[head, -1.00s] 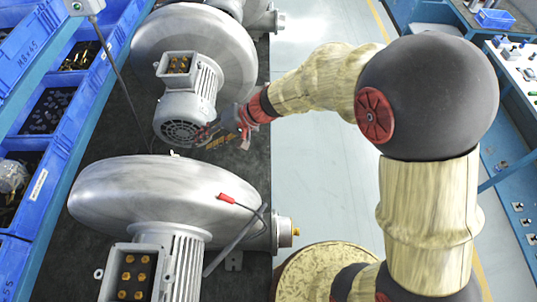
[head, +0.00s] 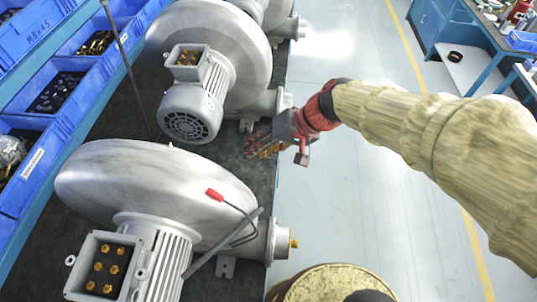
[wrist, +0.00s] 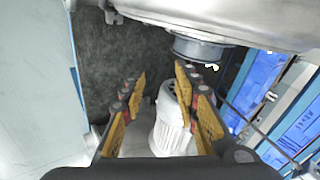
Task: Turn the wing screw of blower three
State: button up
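The near blower (head: 140,185) is a large round grey metal housing on the bench, with a motor and terminal box at its front. No number shows, so I cannot tell which blower is three. A small pale piece (head: 171,146) shows at its top rear edge. My gripper (head: 257,150) hangs between the two blowers near the bench edge. Its yellow fingers (wrist: 160,75) are apart and empty.
The far blower (head: 225,40) stands behind, its motor (head: 190,112) left of my gripper and between the fingers' lower parts in the wrist view (wrist: 170,125). Blue bins (head: 40,150) line the left. A red-tipped lead (head: 215,195) lies over the near blower.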

jog(key=shift+s+d, duration=0.25)
jog(key=shift+d, duration=0.35)
jog(key=c, duration=0.3)
